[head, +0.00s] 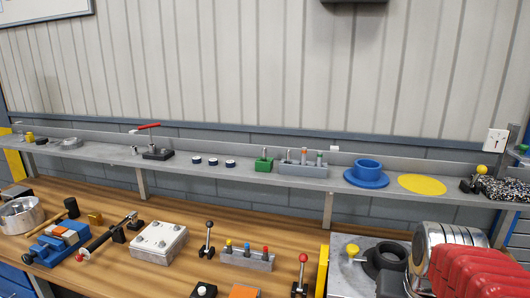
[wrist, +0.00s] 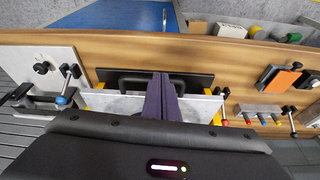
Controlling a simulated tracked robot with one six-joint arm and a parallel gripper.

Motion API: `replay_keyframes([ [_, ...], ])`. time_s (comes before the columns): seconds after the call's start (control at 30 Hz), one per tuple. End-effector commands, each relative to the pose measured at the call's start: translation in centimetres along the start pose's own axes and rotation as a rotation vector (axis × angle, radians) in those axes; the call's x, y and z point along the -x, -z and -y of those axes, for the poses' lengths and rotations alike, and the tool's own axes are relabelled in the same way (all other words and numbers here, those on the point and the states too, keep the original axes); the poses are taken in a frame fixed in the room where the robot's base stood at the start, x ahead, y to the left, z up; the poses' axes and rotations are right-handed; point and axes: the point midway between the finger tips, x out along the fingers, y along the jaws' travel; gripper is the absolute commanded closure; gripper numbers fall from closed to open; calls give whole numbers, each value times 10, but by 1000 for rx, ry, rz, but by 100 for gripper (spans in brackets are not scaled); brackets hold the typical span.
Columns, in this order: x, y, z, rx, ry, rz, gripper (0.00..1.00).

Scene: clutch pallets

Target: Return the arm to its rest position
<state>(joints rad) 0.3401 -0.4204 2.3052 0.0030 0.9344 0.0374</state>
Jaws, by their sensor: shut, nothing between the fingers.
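My gripper (wrist: 160,96) shows in the wrist view as two dark purple fingers pressed together, with nothing between them. The fingers are in front of a dark bar with black handles (wrist: 130,80) and a pale grey plate (wrist: 105,103) by the wooden bench. I cannot tell how far the fingertips are from these. In the head view I cannot make out the gripper's fingers.
The wooden bench (head: 195,262) holds a blue vise (head: 55,244), a bolted metal block (head: 158,241) and upright ball-topped levers (head: 303,272). The wall above is mostly bare.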

Motion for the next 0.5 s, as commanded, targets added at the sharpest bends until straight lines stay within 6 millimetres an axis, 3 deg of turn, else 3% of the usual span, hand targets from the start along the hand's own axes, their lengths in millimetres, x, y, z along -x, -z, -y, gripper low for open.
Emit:
replay_keyframes([
  [0.3,10,-61,51,217,66,-78,100],
  [0.5,30,-79,79,318,118,-151,100],
])
